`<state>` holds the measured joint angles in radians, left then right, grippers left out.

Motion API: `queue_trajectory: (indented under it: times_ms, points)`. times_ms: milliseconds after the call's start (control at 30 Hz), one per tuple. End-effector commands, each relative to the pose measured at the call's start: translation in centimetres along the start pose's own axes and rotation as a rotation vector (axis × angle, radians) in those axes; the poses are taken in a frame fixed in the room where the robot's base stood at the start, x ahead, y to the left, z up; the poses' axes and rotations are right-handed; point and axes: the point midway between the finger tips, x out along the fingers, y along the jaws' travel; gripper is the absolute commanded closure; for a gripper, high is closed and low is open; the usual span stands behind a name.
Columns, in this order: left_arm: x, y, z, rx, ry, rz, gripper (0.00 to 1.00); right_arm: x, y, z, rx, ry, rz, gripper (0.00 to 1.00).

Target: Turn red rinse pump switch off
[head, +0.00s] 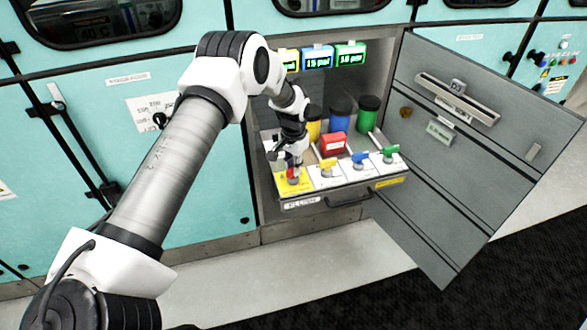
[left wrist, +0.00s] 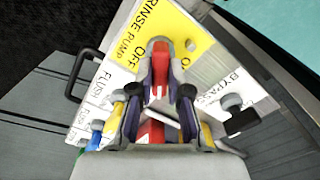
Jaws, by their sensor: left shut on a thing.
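The red rinse pump switch (left wrist: 160,62) sits on a yellow plate (left wrist: 185,32) marked "RINSE PUMP" and "OFF". In the head view this yellow plate (head: 293,185) is at the front left corner of the pulled-out drawer. My left gripper (left wrist: 160,95) has its two fingers on either side of the red handle and is shut on it. In the head view my left gripper (head: 292,170) reaches down over the plate and mostly hides the switch. The marking on the plate's other side is partly cut off by the finger. My right gripper is not in view.
The drawer's front handle (head: 350,196) faces the aisle. Yellow, blue and green valve handles (head: 360,158) stand to the right of the switch. A red box (head: 333,143) and lidded containers (head: 340,114) stand behind. The grey cabinet door (head: 450,165) hangs open at right.

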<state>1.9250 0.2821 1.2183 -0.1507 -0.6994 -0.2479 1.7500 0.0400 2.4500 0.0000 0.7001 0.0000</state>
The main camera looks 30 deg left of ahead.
Motion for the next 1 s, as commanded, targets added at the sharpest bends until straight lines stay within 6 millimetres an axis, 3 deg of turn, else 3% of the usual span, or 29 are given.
queue_trajectory:
  times_ms: [500, 1000]
  points:
    - [0.1, 0.0, 0.0, 0.447, 0.001, 0.000, 1.00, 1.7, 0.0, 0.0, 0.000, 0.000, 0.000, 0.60]
    - [0.0, 0.0, 0.0, 0.621, 0.000, 0.000, 1.00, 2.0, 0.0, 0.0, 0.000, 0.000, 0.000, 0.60]
